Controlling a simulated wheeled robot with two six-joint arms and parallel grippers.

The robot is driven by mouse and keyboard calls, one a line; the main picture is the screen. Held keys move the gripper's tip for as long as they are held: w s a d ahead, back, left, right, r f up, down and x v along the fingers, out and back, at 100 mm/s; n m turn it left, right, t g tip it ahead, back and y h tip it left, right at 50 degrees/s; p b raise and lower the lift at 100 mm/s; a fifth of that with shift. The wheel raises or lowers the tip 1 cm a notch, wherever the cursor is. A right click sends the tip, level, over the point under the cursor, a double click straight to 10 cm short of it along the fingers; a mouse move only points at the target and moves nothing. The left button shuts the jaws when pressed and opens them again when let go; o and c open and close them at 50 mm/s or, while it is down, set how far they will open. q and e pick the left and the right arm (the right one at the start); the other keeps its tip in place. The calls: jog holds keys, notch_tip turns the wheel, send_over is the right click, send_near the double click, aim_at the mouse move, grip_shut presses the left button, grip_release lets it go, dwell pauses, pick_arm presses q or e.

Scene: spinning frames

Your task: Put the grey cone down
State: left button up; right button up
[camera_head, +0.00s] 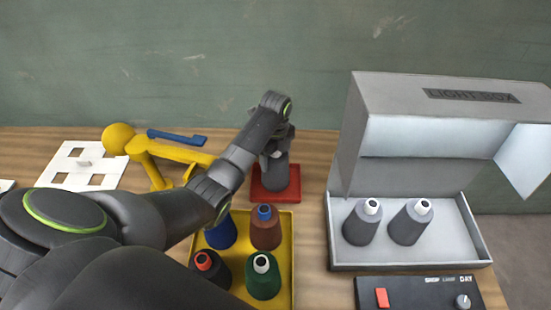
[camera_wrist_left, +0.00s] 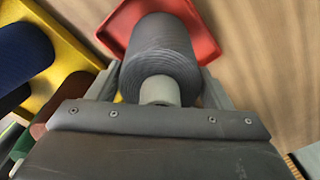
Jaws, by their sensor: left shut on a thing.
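The grey cone (camera_head: 276,173) is at the red tray (camera_head: 262,196) behind the yellow tray. My left gripper (camera_head: 273,150) is shut on the grey cone from above. In the left wrist view the grey cone (camera_wrist_left: 158,50) sits between the two fingers of my left gripper (camera_wrist_left: 160,85), its pale tip toward the palm. The red tray (camera_wrist_left: 208,45) shows behind the cone there. I cannot tell whether the cone's base touches the tray. My right gripper is not in view.
A yellow tray (camera_head: 285,285) holds blue, brown, dark and green cones. A light box (camera_head: 440,95) at the right holds two grey cones (camera_head: 362,222) (camera_head: 410,222). A control panel (camera_head: 420,293) lies in front of it. A yellow lamp-like arm (camera_head: 170,152) stands at left.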

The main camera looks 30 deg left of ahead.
pick_arm(q)
jog(key=shift+f, duration=0.7)
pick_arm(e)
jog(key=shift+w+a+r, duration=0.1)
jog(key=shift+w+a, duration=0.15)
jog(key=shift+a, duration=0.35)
pick_arm(q)
jog(key=shift+f, duration=0.1)
jog(key=o, duration=1.8)
jog(key=shift+d, duration=0.1)
jog(key=shift+o, duration=0.2)
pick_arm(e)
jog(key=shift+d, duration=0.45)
pick_arm(q)
notch_tip(320, 180, up, 8)
jog(key=shift+f+b, duration=0.2)
jog(key=shift+b, duration=0.8)
notch_tip(320, 180, up, 3)
jog(key=shift+f+p, duration=0.15)
jog(key=shift+p, duration=1)
jog(key=shift+r+p, duration=1)
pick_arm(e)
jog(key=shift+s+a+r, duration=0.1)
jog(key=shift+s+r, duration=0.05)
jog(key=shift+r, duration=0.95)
